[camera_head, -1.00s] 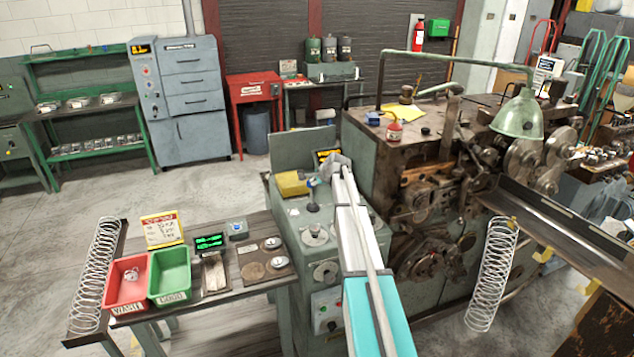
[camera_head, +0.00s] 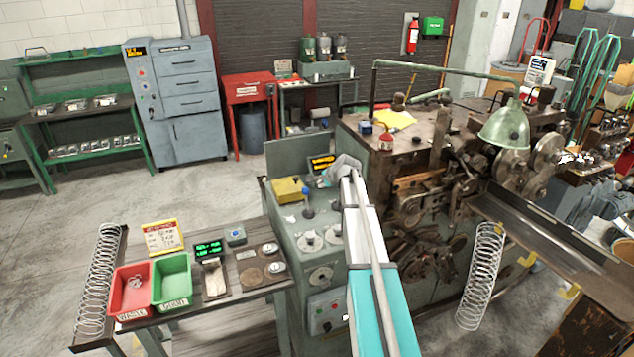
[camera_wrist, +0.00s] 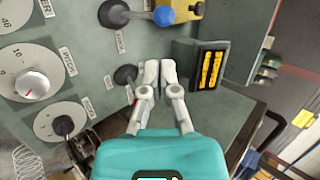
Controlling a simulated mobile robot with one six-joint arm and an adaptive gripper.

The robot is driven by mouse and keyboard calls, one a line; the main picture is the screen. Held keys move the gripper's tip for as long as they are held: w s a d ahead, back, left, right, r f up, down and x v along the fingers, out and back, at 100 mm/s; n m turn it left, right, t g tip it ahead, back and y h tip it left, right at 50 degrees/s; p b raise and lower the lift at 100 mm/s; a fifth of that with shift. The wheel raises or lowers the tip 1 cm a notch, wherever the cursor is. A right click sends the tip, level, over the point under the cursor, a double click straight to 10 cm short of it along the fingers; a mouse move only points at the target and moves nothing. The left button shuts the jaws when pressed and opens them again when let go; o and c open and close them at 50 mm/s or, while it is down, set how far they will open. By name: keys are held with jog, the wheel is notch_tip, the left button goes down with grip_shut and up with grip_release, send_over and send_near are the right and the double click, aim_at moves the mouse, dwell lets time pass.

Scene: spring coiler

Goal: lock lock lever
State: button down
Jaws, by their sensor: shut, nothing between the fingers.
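The control panel (camera_wrist: 85,55) is a grey-green box with dials. In the wrist view a lever with a blue ball knob (camera_wrist: 163,16) stands on a black base at the top, just beyond my gripper (camera_wrist: 157,68). The blue knob also shows in the head view (camera_head: 307,191). A second black lever or knob (camera_wrist: 125,75) sits left of my fingertips, close to them. My gripper is shut and empty, over the panel near its right edge. Which of these is the lock lever I cannot tell; labels are too small to read.
A yellow box (camera_head: 288,190) sits on the panel beside the blue-knobbed lever. A display with orange text (camera_wrist: 211,68) stands right of my fingers. Dials (camera_wrist: 30,84) lie to the left. The brown coiler machine (camera_head: 420,150) stands to the right.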

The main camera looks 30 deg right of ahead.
jog(key=shift+p+v, duration=1)
jog(key=shift+v, duration=0.8)
jog(key=shift+w+r, duration=0.1)
jog(key=s+a+f+n+g+b, duration=0.2)
jog(key=s+a+f+n+b, duration=0.25)
jog(key=a, duration=0.45)
jog(key=s+a+f+n+g+b, duration=0.2)
jog(key=s+a+f+n, duration=0.2)
jog(key=s+a+f, duration=0.35)
jog(key=s+a+f+n+g+h+b, duration=0.1)
jog(key=s+a+f+n+g+b, duration=0.1)
jog(key=s+a, duration=0.4)
jog(key=s+a+f+n+g+b, duration=0.3)
jog(key=s+a+n, duration=0.4)
jog(key=s, duration=0.7)
jog(key=shift+s+f+h+b, duration=0.25)
jog(key=shift+f+h+b, duration=0.15)
jog(key=shift+f+b, duration=0.2)
jog(key=shift+w, duration=0.1)
